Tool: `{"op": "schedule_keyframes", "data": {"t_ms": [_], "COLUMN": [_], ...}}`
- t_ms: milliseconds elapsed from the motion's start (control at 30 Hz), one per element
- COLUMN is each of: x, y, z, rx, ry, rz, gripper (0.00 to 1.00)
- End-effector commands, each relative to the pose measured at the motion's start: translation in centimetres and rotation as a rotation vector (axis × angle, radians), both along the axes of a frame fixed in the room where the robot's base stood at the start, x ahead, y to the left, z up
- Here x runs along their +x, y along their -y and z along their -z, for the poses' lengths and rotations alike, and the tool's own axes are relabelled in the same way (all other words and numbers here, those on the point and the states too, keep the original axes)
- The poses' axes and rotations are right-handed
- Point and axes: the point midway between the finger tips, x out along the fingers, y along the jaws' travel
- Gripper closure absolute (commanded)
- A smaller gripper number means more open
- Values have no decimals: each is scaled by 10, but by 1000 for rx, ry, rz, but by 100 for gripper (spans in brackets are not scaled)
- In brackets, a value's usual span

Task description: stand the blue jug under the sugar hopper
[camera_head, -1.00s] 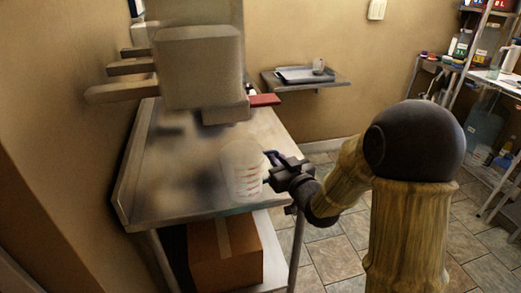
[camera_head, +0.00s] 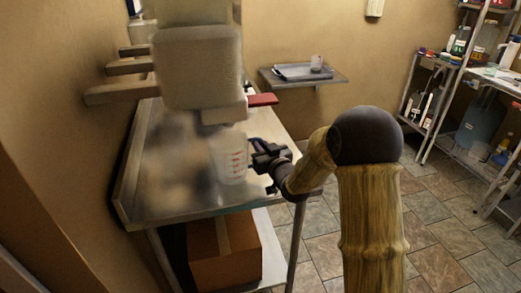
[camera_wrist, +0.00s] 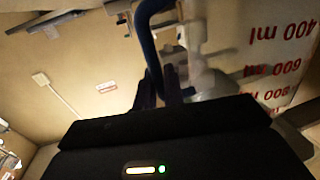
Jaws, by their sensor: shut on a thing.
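The jug (camera_head: 231,163) is clear with red volume marks and a blue handle. It is upright over the steel table (camera_head: 185,194); I cannot tell if its base touches. My gripper (camera_head: 259,156) is shut on the handle from the right. In the wrist view the blue handle (camera_wrist: 149,38) runs between my gripper's dark fingers (camera_wrist: 159,91), and the marked jug wall (camera_wrist: 283,62) is at right. The hopper (camera_head: 198,70) is a large beige body at upper left, with a smaller block (camera_head: 223,114) below. The jug appears just below this block in the picture; depth is unclear.
A red lever (camera_head: 263,99) sticks out right of the hopper's lower block. Wooden bars (camera_head: 122,93) project at its left. A cardboard box (camera_head: 222,250) sits under the table. A wall shelf (camera_head: 302,77) holds a tray. Shelving stands at far right; the floor between is open.

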Motion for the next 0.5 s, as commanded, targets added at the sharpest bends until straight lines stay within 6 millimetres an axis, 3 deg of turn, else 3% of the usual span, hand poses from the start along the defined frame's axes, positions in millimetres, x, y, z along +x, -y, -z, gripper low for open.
{"op": "schedule_keyframes", "data": {"t_ms": [133, 500], "x": [0, 0], "y": [0, 1], "z": [16, 20], "rx": [1, 1], "ry": [0, 2], "rz": [0, 2], "gripper": [100, 100]}}
